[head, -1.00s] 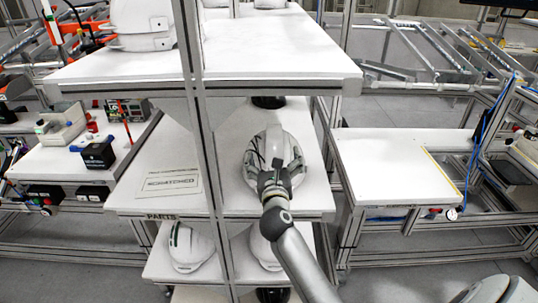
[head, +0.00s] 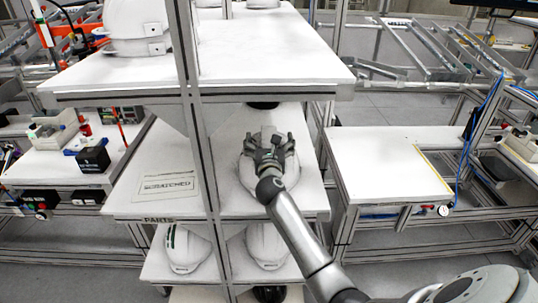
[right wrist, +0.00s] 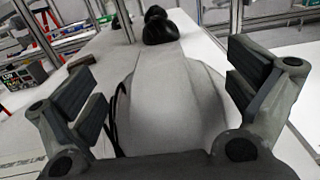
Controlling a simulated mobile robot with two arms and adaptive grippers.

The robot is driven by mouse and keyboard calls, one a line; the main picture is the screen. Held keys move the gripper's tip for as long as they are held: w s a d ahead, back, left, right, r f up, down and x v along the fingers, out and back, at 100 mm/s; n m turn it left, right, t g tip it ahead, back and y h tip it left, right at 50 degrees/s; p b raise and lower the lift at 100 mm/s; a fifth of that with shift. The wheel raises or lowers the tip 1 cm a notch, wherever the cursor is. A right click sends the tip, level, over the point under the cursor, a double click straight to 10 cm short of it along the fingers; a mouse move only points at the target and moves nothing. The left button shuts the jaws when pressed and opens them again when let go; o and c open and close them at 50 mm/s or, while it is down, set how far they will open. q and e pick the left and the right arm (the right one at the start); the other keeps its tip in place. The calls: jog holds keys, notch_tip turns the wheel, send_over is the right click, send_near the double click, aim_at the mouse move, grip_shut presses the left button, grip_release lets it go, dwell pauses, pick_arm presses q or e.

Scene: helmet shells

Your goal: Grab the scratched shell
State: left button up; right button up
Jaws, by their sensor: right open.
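A white helmet shell (head: 250,178) sits on the middle shelf of the rack, to the right of a sign (head: 167,184) reading SCRATCHED. My right gripper (head: 270,143) is over the shell, with its fingers spread apart. In the right wrist view the shell (right wrist: 172,100) fills the space between the two open fingers (right wrist: 168,100). Dark cords show along its left side there. I cannot tell whether the fingers touch it. My left gripper is not in view.
The top shelf (head: 270,45) overhangs the middle shelf (head: 130,200), and an upright post (head: 200,140) stands left of my arm. Black round objects (right wrist: 160,27) lie behind the shell. More white shells (head: 182,247) sit on the lower shelf. A bare table (head: 385,165) stands right.

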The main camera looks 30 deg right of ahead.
jog(key=shift+x, duration=1.35)
jog(key=shift+s, duration=0.1)
